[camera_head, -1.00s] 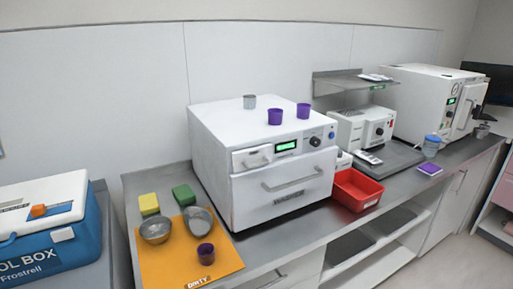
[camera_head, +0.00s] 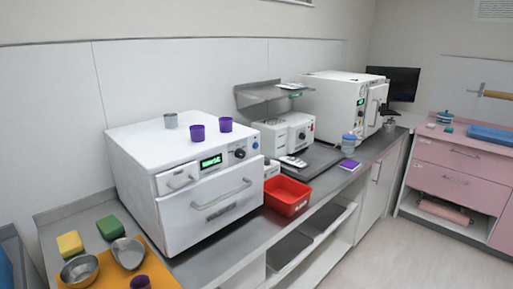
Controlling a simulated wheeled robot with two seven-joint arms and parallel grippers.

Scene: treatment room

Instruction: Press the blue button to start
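A small blue button (camera_head: 255,145) sits at the upper right of the front of the white drawer machine (camera_head: 146,147) on the counter. It is right of a dark knob (camera_head: 240,153) and a lit green display (camera_head: 211,162). The machine's drawer front, with a long handle (camera_head: 221,194), appears closed. Neither of my grippers is in view.
An orange mat (camera_head: 107,272) with metal bowls and a purple cup lies at front left, near yellow and green sponges. A red bin (camera_head: 287,195) stands right of the machine. Pink drawers (camera_head: 462,165) stand at right. The floor (camera_head: 380,250) at lower right is clear.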

